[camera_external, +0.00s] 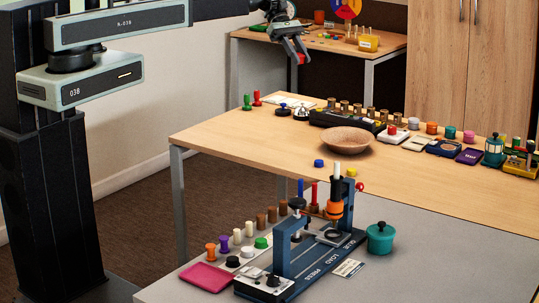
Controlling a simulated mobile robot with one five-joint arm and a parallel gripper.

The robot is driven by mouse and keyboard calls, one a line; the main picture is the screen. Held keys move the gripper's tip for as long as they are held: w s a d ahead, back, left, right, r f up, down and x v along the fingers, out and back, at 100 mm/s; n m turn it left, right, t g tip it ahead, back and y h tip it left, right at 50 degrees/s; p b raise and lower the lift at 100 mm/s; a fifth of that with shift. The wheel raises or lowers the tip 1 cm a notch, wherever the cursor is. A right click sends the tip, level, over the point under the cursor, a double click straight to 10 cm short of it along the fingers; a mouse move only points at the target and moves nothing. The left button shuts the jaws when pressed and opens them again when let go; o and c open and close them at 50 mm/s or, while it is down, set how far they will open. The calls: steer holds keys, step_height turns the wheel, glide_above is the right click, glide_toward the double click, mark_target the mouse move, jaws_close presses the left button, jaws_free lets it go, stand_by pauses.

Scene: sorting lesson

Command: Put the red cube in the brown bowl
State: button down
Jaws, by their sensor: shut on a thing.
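The fingers hide most of the cube.
Behind the bowl stands a dark rack (345,121) with several cylinders. A blue press (315,235) and a teal pot (380,238) stand on the grey front surface.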

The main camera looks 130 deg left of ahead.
steer(key=w+a+f+m+g+b, duration=0.2)
steer(key=f+g+b, duration=0.1)
steer(key=f, duration=0.3)
steer(key=w+a+f+m+g+b, duration=0.1)
steer(key=a+f+m+g+b, duration=0.15)
steer(key=f, duration=0.35)
steer(key=m+g+y+b, duration=0.3)
steer(key=m+y+b, duration=0.5)
steer(key=m+y, duration=0.15)
glide_toward(346, 138)
steer(key=w+d+r, duration=0.1)
steer(key=w+r, duration=0.3)
steer(key=r, duration=0.1)
steer(key=shift+h, duration=0.25)
step_height(346, 138, down, 11)
steer(key=b, duration=1.1)
steer(key=shift+s+d+f, duration=0.1)
steer(key=shift+s, duration=0.1)
steer(key=c, duration=1.1)
jaws_free()
steer(key=shift+o, duration=0.2)
